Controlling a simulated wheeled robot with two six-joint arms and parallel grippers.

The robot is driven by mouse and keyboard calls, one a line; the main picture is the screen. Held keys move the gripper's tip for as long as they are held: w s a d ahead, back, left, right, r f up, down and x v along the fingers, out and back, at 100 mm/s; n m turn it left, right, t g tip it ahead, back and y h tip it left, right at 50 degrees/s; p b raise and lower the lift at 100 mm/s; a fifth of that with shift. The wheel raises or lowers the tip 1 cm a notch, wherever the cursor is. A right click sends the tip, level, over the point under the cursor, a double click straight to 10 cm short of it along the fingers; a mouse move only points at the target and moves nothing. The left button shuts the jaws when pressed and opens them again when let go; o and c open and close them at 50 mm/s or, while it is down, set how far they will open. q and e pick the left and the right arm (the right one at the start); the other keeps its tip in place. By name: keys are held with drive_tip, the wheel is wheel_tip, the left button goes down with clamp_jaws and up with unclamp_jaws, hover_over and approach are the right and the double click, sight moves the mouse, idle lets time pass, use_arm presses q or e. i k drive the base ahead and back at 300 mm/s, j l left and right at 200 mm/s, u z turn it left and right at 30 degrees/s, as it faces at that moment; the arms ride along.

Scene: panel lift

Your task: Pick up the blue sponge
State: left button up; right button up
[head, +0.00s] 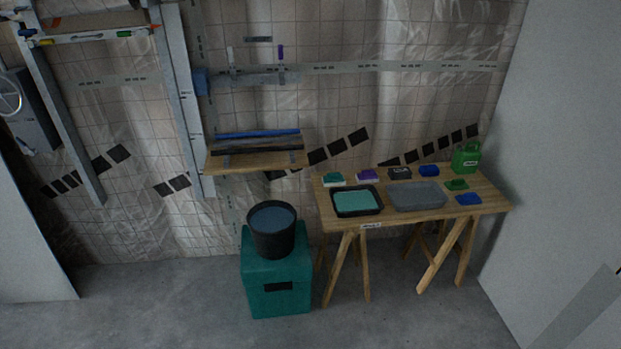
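Two small blue things lie on the right part of the wooden trestle table, and I cannot tell for sure which is the sponge. One blue block (429,170) sits at the back edge, between a dark block and a green canister. The other blue piece (468,199) is flatter and lies near the front right corner, in front of a small green piece. Nothing covers either one. Neither of my grippers is in view.
The table (326,214) also holds a tray with teal contents (356,201), a grey tray (417,196), a green canister (466,158) and several small blocks. A black bucket (272,243) stands on a teal box (279,300) to the left. The floor in front is clear.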

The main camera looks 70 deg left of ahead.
sight(427, 169)
drive_tip(key=u, duration=2)
